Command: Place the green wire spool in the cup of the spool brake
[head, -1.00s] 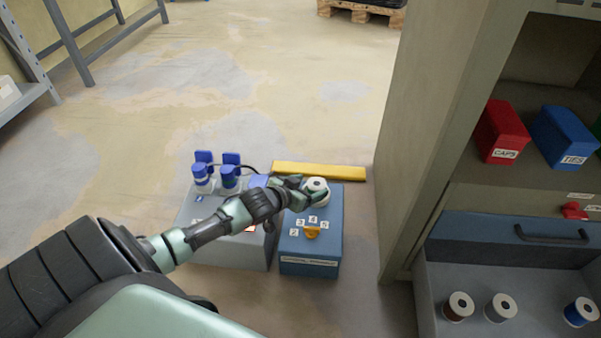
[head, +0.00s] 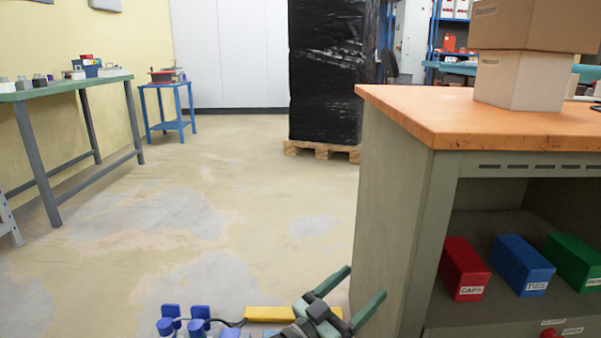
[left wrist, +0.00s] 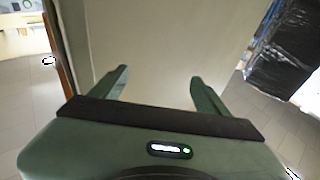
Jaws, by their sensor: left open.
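My left gripper (head: 353,295) is at the bottom of the head view, its two green fingers spread wide and nothing between them. The left wrist view also shows it (left wrist: 160,76) open and empty, with the cabinet's plain side beyond the fingers. The green wire spool and the spool brake are not visible in either current view. My right gripper is not in view.
The cabinet (head: 393,220) with an orange top (head: 420,105) stands right of the left gripper. Red (head: 464,270), blue (head: 520,265) and green (head: 575,262) boxes sit on its shelf. Blue-capped parts (head: 170,322) and a yellow bar (head: 262,314) show low down.

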